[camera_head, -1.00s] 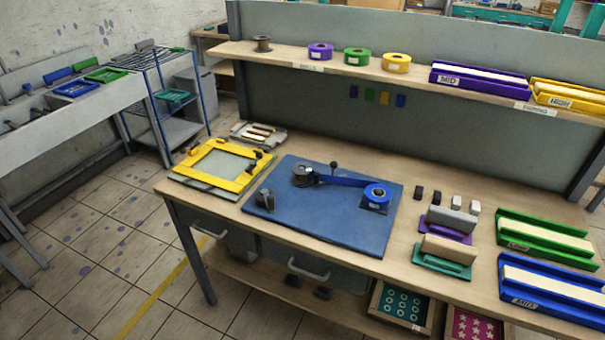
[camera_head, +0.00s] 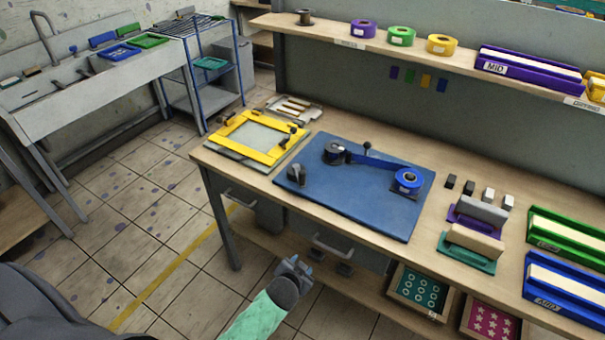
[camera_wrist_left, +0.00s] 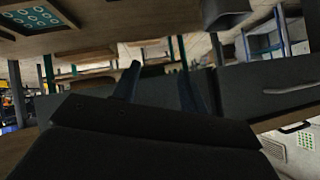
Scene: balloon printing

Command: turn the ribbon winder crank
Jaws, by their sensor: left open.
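The ribbon winder (camera_head: 335,152) is a dark round hub on the blue board (camera_head: 350,205) on the workbench. A black upright knob (camera_head: 367,146), apparently the crank's handle, stands just behind it. A blue ribbon (camera_head: 375,163) runs from the winder to the blue ribbon roll (camera_head: 408,181) at the board's right. My left gripper (camera_head: 297,268) is in front of the bench, below the tabletop and well away from the winder. Its two fingers stand apart and empty in the left wrist view (camera_wrist_left: 163,88). The right gripper is not in view.
A yellow frame (camera_head: 262,137) lies left of the board. Blocks and trays (camera_head: 566,285) fill the right. The board's front middle is clear.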

